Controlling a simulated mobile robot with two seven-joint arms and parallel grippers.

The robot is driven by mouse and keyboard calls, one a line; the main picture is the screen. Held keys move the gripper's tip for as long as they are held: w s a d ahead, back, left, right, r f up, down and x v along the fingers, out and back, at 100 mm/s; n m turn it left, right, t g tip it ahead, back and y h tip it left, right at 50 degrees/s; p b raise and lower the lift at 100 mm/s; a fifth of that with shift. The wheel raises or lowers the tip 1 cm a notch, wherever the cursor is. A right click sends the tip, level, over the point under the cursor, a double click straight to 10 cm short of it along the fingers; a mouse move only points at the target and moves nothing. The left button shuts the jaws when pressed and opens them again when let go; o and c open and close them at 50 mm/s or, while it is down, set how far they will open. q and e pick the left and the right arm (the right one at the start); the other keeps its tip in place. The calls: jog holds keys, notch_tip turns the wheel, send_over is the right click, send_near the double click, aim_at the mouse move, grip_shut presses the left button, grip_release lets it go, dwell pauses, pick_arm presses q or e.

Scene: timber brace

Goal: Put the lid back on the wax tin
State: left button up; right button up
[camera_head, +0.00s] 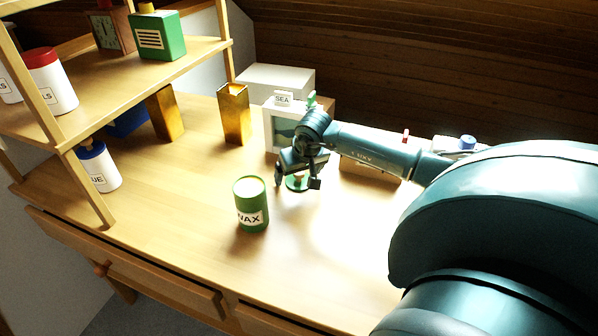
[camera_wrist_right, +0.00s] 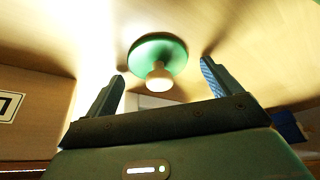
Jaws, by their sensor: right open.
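The green wax tin (camera_head: 251,205) stands upright on the wooden table in the head view, with a white label and a pale top. The green lid (camera_head: 296,183) lies on the table to the right of and behind the tin, partly hidden by my right gripper (camera_head: 298,182). In the right wrist view the lid (camera_wrist_right: 157,55) is a round green disc with a pale knob (camera_wrist_right: 159,79). My right gripper's fingers (camera_wrist_right: 161,88) are open. The knob shows between their tips, and I see no contact. My left gripper is not in view.
A shelf (camera_head: 120,85) at the left holds a green container (camera_head: 157,38) and a red-lidded jar (camera_head: 52,80). A blue-topped bottle (camera_head: 98,167) stands below. A brass-coloured holder (camera_head: 234,114) and a picture box (camera_head: 290,128) stand behind. The table front is clear.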

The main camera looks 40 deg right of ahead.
jog(key=c, duration=1.1)
jog(key=shift+o, duration=0.2)
notch_tip(320, 180, up, 10)
jog(key=shift+r, duration=0.1)
